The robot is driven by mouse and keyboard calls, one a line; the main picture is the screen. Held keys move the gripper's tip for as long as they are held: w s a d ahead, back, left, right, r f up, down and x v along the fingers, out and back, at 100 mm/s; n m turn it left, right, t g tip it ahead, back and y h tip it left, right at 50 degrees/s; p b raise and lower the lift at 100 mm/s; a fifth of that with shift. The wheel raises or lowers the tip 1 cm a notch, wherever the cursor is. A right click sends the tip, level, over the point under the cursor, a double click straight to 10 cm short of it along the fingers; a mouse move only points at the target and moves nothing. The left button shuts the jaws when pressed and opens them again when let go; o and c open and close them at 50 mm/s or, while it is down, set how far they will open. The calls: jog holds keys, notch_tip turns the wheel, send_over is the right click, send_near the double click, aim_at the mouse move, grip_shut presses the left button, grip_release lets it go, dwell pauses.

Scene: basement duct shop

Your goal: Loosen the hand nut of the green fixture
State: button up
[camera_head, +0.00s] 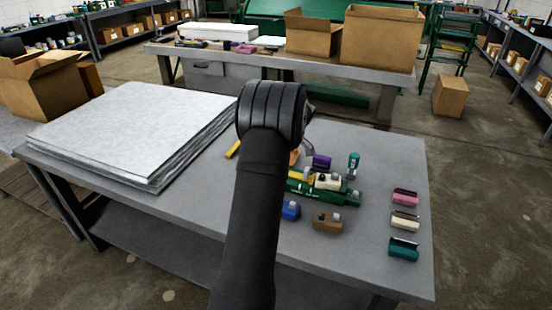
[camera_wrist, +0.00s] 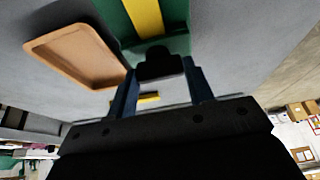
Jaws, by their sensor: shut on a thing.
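The green fixture (camera_head: 330,193) lies on the grey workbench just right of my arm in the head view, partly hidden by it. In the wrist view a green body with a yellow strip (camera_wrist: 147,18), which looks like the fixture, fills the top middle. A black hand nut (camera_wrist: 158,66) sticks out from its near end. My gripper (camera_wrist: 160,72) has its two blue fingers on either side of this nut and is shut on it. In the head view my arm hides the gripper and the nut.
A shallow orange-brown tray (camera_wrist: 75,57) lies close left of the fingers. Around the fixture stand a purple block (camera_head: 321,162), a teal upright item (camera_head: 353,165), a blue block (camera_head: 291,210) and a brown block (camera_head: 328,221). Grey sheets (camera_head: 135,130) cover the bench's left side.

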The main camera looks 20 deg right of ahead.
dwell(0.3)
jog(key=o, duration=1)
jog(key=shift+c, duration=0.2)
jog(key=v, duration=1.7)
jog(key=shift+r, duration=0.25)
jog(key=x, duration=1.7)
jog(key=shift+f, duration=0.25)
jog(key=shift+r, duration=0.1)
